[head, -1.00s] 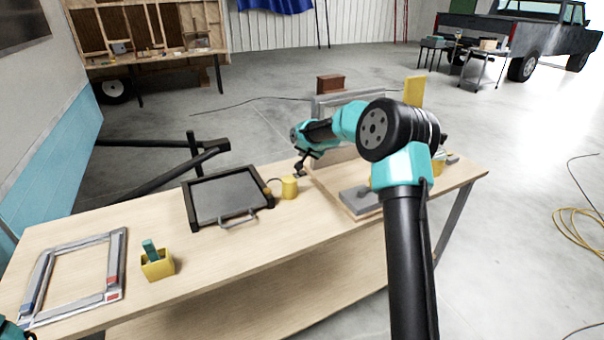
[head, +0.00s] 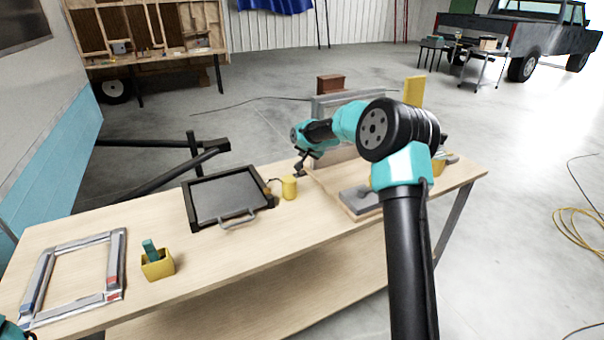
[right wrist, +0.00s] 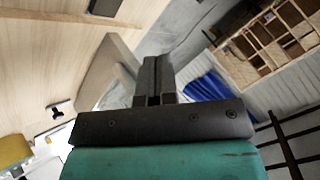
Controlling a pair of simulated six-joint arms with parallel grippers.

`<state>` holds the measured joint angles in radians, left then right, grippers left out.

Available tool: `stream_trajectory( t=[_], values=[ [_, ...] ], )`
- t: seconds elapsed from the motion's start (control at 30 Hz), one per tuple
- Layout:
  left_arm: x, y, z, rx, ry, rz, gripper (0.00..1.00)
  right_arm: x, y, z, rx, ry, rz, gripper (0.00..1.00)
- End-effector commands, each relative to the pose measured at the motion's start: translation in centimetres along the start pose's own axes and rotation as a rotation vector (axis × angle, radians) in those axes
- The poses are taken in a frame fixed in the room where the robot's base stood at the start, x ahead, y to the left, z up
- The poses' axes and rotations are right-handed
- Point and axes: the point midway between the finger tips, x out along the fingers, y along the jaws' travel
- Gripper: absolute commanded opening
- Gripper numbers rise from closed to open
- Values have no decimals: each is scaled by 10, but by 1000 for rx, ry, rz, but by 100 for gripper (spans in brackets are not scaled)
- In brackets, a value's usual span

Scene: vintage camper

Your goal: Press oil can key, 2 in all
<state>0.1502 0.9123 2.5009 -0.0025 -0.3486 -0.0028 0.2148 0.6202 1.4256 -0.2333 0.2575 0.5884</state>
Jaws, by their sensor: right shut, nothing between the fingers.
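The small yellow oil can (head: 289,188) stands upright on the wooden workbench, with a thin dark spout on its left side. My right gripper (head: 299,170) is just behind and above the can in the head view. Its fingers look close to the can's top, but I cannot tell whether they touch it. In the right wrist view the gripper (right wrist: 154,80) is shut, with no object between its fingers. A yellow thing (right wrist: 14,150) sits at the lower left there; I cannot tell if it is the can. The can's key is too small to make out. My left gripper is outside the view.
A dark framed panel with a handle (head: 224,198) lies left of the can. A yellow box with a teal item (head: 157,266) and a grey frame (head: 118,262) are further left. A wooden board with a grey block (head: 358,200) is right. Bare bench (head: 235,253) lies in front.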

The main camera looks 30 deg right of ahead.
Motion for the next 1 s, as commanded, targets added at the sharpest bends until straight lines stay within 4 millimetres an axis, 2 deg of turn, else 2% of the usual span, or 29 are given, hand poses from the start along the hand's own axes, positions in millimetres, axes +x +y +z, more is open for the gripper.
stream_trajectory(
  t=[0.27,0.6,1.0],
  values=[
    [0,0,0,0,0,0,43,-1,0,0,0,0,0,0],
    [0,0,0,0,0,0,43,-28,-19,-21,0,1,0,0],
    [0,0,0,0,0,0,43,-26,-18,-19,0,-1,1,0]
  ],
)
